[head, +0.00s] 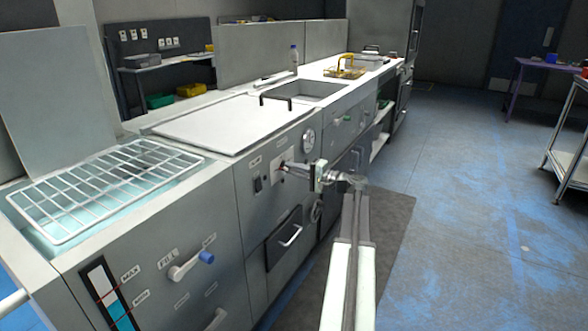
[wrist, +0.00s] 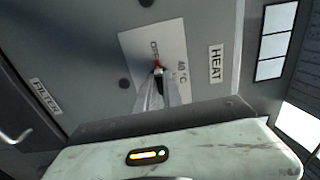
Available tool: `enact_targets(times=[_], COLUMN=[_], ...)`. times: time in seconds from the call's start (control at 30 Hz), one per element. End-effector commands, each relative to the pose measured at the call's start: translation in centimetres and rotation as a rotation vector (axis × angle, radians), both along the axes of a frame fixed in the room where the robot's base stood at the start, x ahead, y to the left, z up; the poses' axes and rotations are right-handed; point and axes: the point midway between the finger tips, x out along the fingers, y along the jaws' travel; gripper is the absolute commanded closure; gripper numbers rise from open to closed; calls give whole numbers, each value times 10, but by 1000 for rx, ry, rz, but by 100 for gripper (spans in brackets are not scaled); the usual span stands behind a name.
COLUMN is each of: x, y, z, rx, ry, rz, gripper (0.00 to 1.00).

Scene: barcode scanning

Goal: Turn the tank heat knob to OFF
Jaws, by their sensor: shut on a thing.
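The tank heat knob is a small dark knob with a red mark (wrist: 157,64) on a pale plate (wrist: 171,40). The plate carries the words OFF and 40 °C, with a HEAT label (wrist: 216,63) beside it. In the wrist view my gripper (wrist: 158,78) is shut on the knob, and its fingers hide most of it. The red mark lies near the OFF lettering, but the exact pointing is unclear. In the head view my gripper (head: 288,168) reaches left to the same plate (head: 279,180) on the cabinet front; the knob is too small to make out there.
A round gauge (head: 308,140) and a dark switch (head: 258,184) flank the plate. A FILTER label (wrist: 45,96) shows in the wrist view.

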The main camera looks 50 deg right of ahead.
Motion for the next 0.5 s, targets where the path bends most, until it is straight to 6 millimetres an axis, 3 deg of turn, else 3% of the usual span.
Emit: enact_targets(times=[0.23, 0.27, 0.3, 0.5], x=[-2, -2, -2, -1], y=[-3, -3, -3, -1], z=[-1, -1, -1, 0], rx=[-3, -3, -3, -1], ry=[2, 2, 2, 2], rz=[-7, -7, -7, -3], gripper=[100, 81, 70, 67])
